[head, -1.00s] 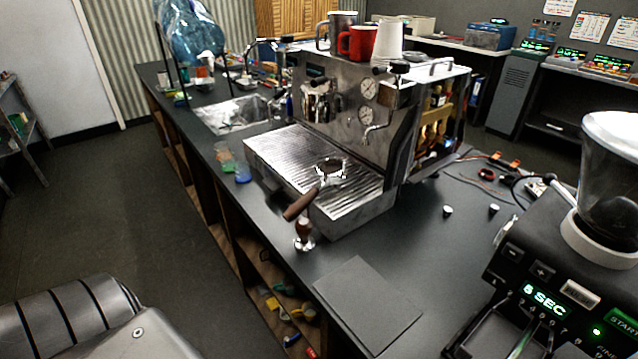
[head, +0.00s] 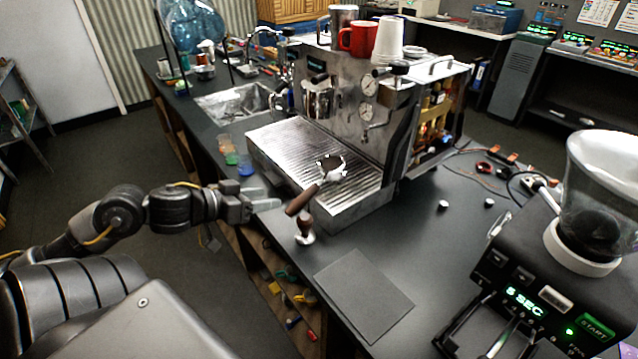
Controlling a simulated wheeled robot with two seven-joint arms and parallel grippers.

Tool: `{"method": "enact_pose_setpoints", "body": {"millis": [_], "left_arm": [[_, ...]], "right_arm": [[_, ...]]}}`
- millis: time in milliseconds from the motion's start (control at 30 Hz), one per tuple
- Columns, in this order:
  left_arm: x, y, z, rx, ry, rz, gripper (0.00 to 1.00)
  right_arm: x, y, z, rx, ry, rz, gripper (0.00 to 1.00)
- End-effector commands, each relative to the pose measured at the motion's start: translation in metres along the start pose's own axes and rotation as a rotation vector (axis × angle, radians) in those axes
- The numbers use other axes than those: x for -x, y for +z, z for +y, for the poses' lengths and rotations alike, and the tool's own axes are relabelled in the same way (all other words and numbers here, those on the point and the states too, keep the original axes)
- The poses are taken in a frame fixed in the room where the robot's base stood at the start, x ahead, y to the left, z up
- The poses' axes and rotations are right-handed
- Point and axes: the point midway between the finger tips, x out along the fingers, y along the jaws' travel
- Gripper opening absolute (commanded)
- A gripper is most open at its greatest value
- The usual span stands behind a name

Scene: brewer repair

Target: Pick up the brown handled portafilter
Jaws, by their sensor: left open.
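The brown handled portafilter (head: 303,200) lies on the ribbed drip tray (head: 282,150) of the espresso machine (head: 345,110). Its metal basket rests on the tray and its brown handle points toward the front left, past the tray's edge. My left gripper (head: 268,199) is open and empty, just left of the handle and apart from it. Its fingers point right, toward the handle. My right gripper is out of view.
A tamper (head: 305,230) with a brown handle stands just in front of the portafilter handle. A dark mat (head: 364,295) lies on the counter. Small colored cups (head: 245,165) stand left of the tray. A grinder (head: 560,270) fills the right front.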

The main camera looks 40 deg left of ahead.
Motion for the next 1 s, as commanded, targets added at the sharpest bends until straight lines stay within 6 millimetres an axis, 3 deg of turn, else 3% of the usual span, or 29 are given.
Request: {"method": "enact_pose_setpoints", "body": {"millis": [167,533,867,1000], "left_arm": [[-0.004,-0.001,0.001,0.004,0.003,0.002,0.53],[-0.049,-0.001,0.002,0.005,0.003,0.004,0.53],[-0.058,-0.001,0.002,0.004,0.001,0.002,0.53],[-0.071,0.000,0.005,0.006,0.004,0.005,0.53]], "right_arm": [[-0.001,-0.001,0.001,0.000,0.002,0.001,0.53],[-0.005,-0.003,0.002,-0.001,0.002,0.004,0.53],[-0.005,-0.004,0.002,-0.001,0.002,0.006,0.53],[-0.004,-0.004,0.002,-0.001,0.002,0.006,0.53]]}}
